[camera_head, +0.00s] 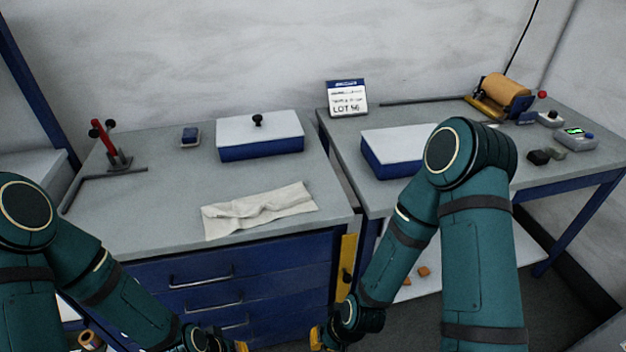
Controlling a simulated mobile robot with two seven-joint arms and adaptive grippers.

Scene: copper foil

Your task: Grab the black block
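A small black block (538,157) lies on the right-hand table, near its right part, with a small grey-green piece just beside it. Nothing holds the block. My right arm crosses the front of that table, and its gripper (318,341) is low at the bottom edge, far below and left of the block. My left gripper (241,347) is also at the bottom edge, mostly cut off. Only yellowish tips show on both, so their opening cannot be read.
The right-hand table (350,135) also bears a blue and white box (392,152), a copper-coloured roll (507,91), a small device (577,138) and a lot sign (346,98). The left bench (150,215) bears a lidded box (260,140), a cloth (258,209) and a red stand (112,150).

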